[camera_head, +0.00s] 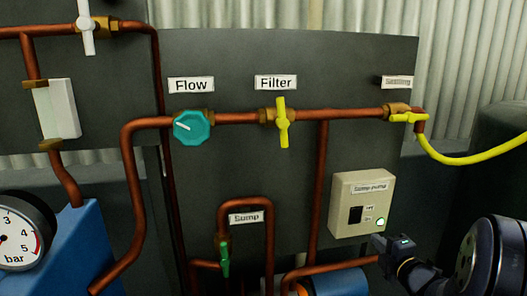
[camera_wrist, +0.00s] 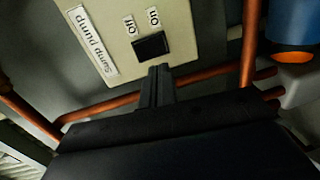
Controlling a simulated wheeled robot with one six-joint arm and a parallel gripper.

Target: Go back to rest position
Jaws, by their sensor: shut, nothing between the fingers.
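My gripper (camera_head: 380,243) is at the lower right in the head view, just below the sump pump switch box (camera_head: 361,205). In the wrist view my gripper (camera_wrist: 160,72) is shut and empty, with its fingertips close below the black rocker switch (camera_wrist: 150,46). I cannot tell whether they touch it. The beige box is labelled "Sump pump" with "on" and "off" marks.
A dark panel carries copper pipes (camera_head: 318,190), a teal flow knob (camera_head: 192,126), a yellow filter valve (camera_head: 282,122) and a green sump valve (camera_head: 225,258). A yellow hose (camera_head: 465,160) hangs at right. A pressure gauge (camera_head: 20,235) is at lower left. A blue cylinder (camera_head: 338,284) lies below the box.

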